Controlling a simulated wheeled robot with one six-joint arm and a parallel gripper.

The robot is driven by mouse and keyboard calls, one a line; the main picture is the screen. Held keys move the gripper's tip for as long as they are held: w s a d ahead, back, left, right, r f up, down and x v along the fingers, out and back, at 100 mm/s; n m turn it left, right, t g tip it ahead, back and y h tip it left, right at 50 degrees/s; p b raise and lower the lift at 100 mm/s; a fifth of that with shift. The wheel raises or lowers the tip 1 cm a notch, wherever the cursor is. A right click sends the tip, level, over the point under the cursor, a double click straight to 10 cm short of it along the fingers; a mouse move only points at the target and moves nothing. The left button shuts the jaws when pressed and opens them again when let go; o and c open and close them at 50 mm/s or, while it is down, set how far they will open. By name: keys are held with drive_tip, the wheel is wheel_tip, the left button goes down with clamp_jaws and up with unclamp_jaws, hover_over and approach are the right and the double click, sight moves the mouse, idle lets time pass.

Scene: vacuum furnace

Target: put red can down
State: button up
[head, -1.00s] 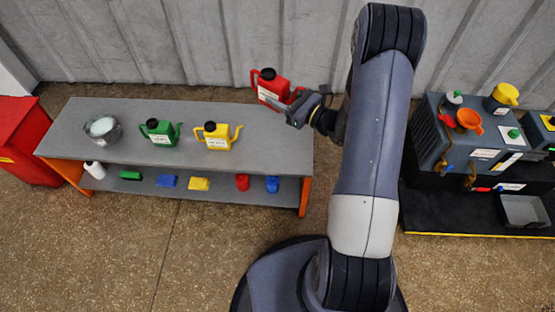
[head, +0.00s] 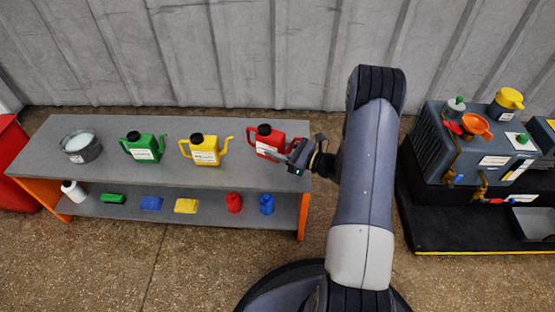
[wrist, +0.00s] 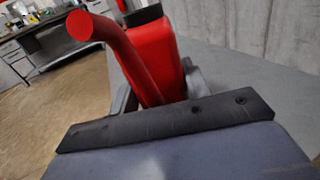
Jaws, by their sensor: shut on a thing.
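The red can (head: 268,140), with a black cap and a white label, is upright at the right end of the grey bench top (head: 230,176) in the head view. My gripper (head: 292,155) is shut on its right side. In the wrist view the red can (wrist: 158,58) fills the middle, with its red spout or handle tube toward the camera. The fingers are partly hidden behind the gripper body there. The can looks at or just above the bench surface; I cannot tell if its base touches.
A yellow can (head: 205,150), a green can (head: 146,148) and a grey bucket (head: 80,147) stand left on the bench. Small bottles and blocks lie on the lower shelf (head: 170,208). A machine with an orange funnel (head: 476,125) stands right.

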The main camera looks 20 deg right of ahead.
drive_tip(key=shift+f+b, duration=0.7)
drive_tip(key=shift+f, duration=1.1)
drive_tip(key=shift+f, duration=0.1)
drive_tip(key=shift+f, duration=0.15)
drive_tip(key=o, duration=1.2)
drive_tip(key=shift+c, duration=0.2)
drive_tip(key=shift+r, duration=0.2)
drive_tip(key=shift+s+d+r, duration=0.1)
drive_tip(key=shift+d, duration=0.15)
drive_tip(key=p+v, duration=0.2)
drive_tip(key=v, duration=0.9)
drive_tip(key=shift+s+p, duration=0.25)
drive_tip(key=shift+p, duration=0.1)
